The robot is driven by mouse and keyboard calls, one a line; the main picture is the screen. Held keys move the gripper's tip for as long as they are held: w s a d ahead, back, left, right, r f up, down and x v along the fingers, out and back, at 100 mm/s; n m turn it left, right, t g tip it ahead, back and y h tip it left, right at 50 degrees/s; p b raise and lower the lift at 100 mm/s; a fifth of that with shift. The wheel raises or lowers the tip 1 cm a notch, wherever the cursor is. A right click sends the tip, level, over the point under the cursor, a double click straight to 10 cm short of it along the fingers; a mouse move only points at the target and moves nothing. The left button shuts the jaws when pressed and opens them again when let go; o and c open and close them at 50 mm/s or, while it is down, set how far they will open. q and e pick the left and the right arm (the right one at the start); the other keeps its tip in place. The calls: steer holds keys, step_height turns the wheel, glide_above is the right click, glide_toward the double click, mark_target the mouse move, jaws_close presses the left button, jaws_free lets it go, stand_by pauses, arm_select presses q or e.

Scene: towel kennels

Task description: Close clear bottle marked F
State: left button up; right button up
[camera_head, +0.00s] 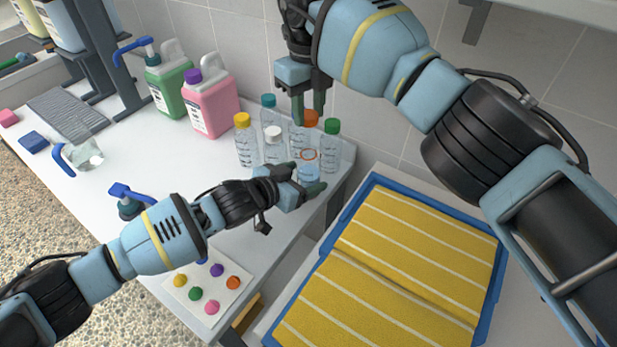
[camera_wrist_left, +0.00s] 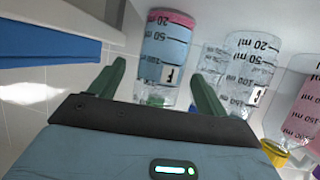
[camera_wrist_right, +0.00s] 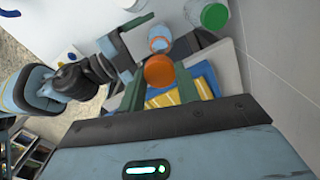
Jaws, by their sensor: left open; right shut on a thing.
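The clear bottle marked F (camera_head: 309,168) stands uncapped near the table's right edge, with an orange ring at its neck. Its F label shows in the left wrist view on the bottle (camera_wrist_left: 168,74). My left gripper (camera_head: 303,181) is open, with its fingers on either side of this bottle. My right gripper (camera_head: 309,113) is shut on an orange cap (camera_head: 310,119), held above and behind the bottle. The right wrist view shows the cap (camera_wrist_right: 160,71) between the fingers and the open bottle (camera_wrist_right: 159,43) beyond it.
Clear bottles with yellow (camera_head: 242,120), white (camera_head: 273,131), teal (camera_head: 268,100) and green (camera_head: 332,126) caps stand close by. Pink (camera_head: 211,108) and green (camera_head: 168,88) jugs stand farther left. A blue tray (camera_head: 347,214) with yellow striped towels lies right of the table.

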arm_select(q)
steer(key=shift+x, duration=1.1)
steer(key=shift+c, duration=0.2)
steer(key=c, duration=1.4)
steer(key=shift+c, duration=0.2)
arm_select(e)
glide_above(309, 148)
steer(key=shift+f, duration=2.5)
